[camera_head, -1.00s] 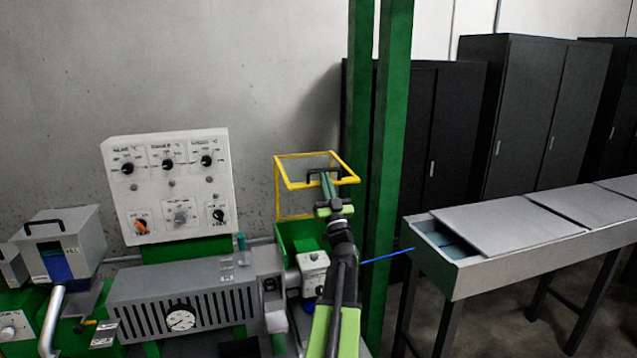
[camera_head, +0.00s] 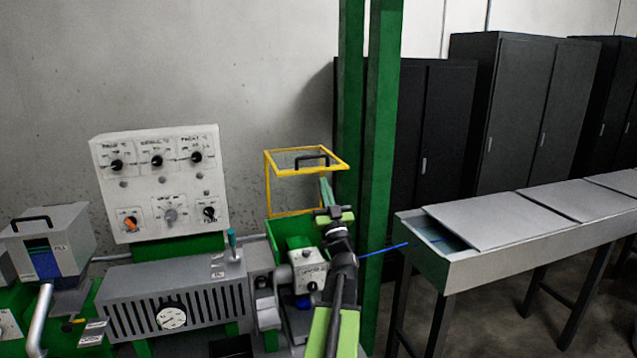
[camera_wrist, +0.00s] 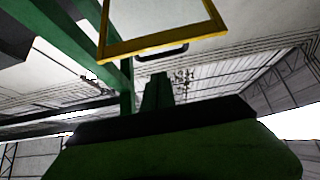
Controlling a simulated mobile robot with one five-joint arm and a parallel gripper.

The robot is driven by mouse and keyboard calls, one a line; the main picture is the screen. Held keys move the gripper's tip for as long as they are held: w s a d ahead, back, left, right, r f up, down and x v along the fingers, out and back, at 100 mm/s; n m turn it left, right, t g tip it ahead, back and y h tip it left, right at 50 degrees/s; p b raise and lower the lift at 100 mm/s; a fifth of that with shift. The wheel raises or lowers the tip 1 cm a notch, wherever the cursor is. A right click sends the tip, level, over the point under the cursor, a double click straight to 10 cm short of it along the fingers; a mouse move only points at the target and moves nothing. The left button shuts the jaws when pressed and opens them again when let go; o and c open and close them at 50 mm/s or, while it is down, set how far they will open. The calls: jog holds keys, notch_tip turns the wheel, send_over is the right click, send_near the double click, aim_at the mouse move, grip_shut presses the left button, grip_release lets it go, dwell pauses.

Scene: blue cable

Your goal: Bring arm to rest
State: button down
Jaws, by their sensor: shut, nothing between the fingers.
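My gripper (camera_head: 326,190) is at the end of my raised green and black arm, in the middle of the head view. Its fingers point up and are shut with nothing between them. They appear in front of the yellow-framed guard (camera_head: 268,185); I cannot tell the distance between them. In the wrist view my gripper (camera_wrist: 157,80) points up toward the guard's yellow frame (camera_wrist: 165,44). A blue cable (camera_head: 384,249) stretches from behind my arm to the open end of the grey trough (camera_head: 520,256) at the right.
A grey control panel with knobs (camera_head: 160,185) and a grey vented machine (camera_head: 180,290) stand at the left. A green post (camera_head: 381,150) rises close behind my arm. Black cabinets (camera_head: 510,110) stand at the back right. Open floor shows under the trough.

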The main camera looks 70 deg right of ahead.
jog(key=b+v, duration=0.2)
jog(key=v, duration=0.4)
jog(key=shift+a+r, duration=0.2)
